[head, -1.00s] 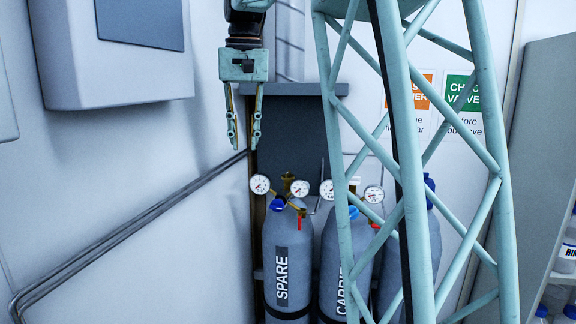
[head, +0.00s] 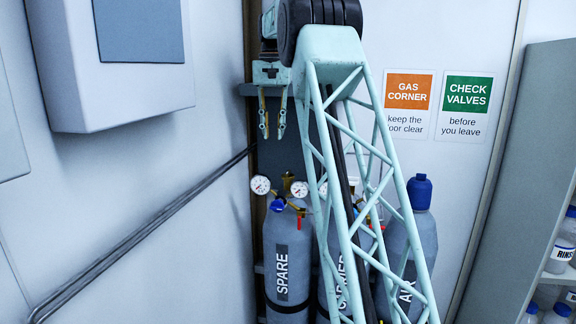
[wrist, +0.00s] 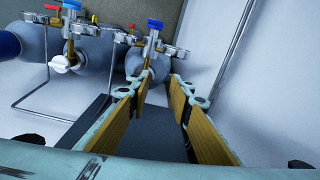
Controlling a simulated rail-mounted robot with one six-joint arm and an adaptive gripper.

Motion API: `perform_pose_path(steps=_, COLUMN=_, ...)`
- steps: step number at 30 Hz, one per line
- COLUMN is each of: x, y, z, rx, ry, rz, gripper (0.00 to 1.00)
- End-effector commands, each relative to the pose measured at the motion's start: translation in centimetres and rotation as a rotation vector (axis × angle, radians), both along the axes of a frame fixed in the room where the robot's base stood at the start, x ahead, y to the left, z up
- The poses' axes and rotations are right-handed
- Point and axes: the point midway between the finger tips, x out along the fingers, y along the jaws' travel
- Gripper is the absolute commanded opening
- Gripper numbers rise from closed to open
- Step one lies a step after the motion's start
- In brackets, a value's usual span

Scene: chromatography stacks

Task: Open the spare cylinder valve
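The grey spare cylinder (head: 283,265) stands upright by the left wall, with its SPARE label facing the head camera. On its top are a brass valve fitting (head: 288,183), two white dial gauges (head: 260,185), a blue knob (head: 277,205) and a red lever (head: 299,223). My gripper (head: 272,125) hangs fingers-down above the cylinder top, open, empty and apart from it. In the wrist view my fingers (wrist: 160,85) are spread, and the spare cylinder (wrist: 135,62) with its blue knob (wrist: 155,24) shows beyond the fingertips.
The carrier cylinder (head: 328,275) and blue-capped air cylinder (head: 410,245) stand to the right, partly behind my arm. A grey wall box (head: 60,100) and pipes (head: 150,225) are on the left wall. A shelf with bottles (head: 560,255) is at right.

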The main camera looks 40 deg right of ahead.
Motion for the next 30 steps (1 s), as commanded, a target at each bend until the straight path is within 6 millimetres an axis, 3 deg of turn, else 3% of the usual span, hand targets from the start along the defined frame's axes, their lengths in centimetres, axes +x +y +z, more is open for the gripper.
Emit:
perform_pose_path(steps=3, x=0.8, y=-2.5, z=-0.5, rx=0.006, ry=0.010, rz=-0.031, gripper=0.20)
perform_pose_path(steps=12, x=1.9, y=-7.1, z=-2.0, rx=0.018, ry=0.030, rz=-0.093, gripper=0.20)
perform_pose_path(steps=18, x=2.1, y=-8.5, z=-2.5, rx=0.022, ry=0.036, rz=-0.111, gripper=0.20)
perform_pose_path(steps=30, x=2.1, y=-8.6, z=-2.6, rx=0.023, ry=0.036, rz=-0.114, gripper=0.20)
